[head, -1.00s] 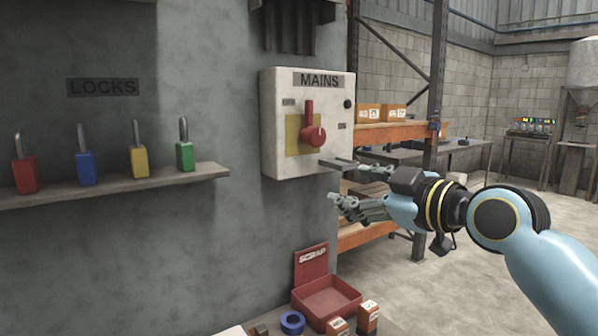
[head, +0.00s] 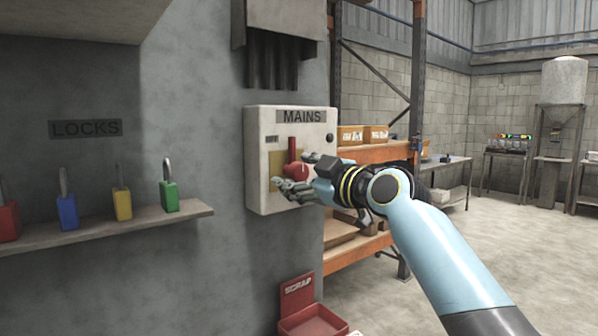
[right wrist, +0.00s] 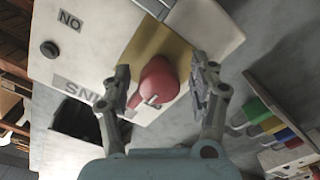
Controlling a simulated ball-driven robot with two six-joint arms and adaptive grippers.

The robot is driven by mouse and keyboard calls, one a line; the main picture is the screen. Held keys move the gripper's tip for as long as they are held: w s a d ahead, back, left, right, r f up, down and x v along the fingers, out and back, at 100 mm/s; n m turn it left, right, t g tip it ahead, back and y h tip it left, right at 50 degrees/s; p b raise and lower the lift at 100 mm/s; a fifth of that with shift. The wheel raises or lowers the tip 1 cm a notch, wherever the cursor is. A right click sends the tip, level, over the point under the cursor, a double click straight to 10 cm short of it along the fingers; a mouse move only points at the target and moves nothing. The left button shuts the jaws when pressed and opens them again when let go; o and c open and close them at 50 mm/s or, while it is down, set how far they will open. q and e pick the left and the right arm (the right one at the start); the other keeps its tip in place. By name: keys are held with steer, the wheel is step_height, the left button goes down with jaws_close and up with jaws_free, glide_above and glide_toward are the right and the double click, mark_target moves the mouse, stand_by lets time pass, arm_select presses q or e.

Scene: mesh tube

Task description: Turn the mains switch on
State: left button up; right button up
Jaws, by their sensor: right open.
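The white mains box (head: 260,185) hangs on the grey wall, with a MAINS label (head: 302,117) at its top. Its red switch (head: 292,148) has a handle pointing straight up from a round hub, on a yellow plate. My right gripper (head: 292,177) is open in front of the switch and partly hides the hub and the lower box. In the right wrist view the red hub (right wrist: 158,82) lies between my two open fingers (right wrist: 160,88), with a gap on each side. The ON label (right wrist: 70,20) shows at the upper left there. My left gripper is not in view.
A shelf (head: 110,229) at left carries several padlocks: red, blue, yellow and green (head: 170,197). A red scrap bin (head: 312,325) is below the box. An orange rack (head: 375,153) with cardboard boxes stands behind my right arm. Open floor lies to the right.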

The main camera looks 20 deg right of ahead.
steer(key=c, duration=1.2)
steer(key=shift+m, duration=0.4)
steer(key=m+p, duration=0.1)
steer(key=m, duration=0.2)
steer(key=shift+m, duration=0.3)
steer(key=m+p, duration=0.1)
steer(key=m, duration=0.3)
steer(key=shift+m+p, duration=0.3)
steer(key=shift+p, duration=0.05)
steer(key=m+p, duration=0.2)
steer(key=m, duration=0.2)
steer(key=shift+m, duration=0.3)
steer(key=shift+m+p, duration=1)
steer(key=shift+m, duration=1.2)
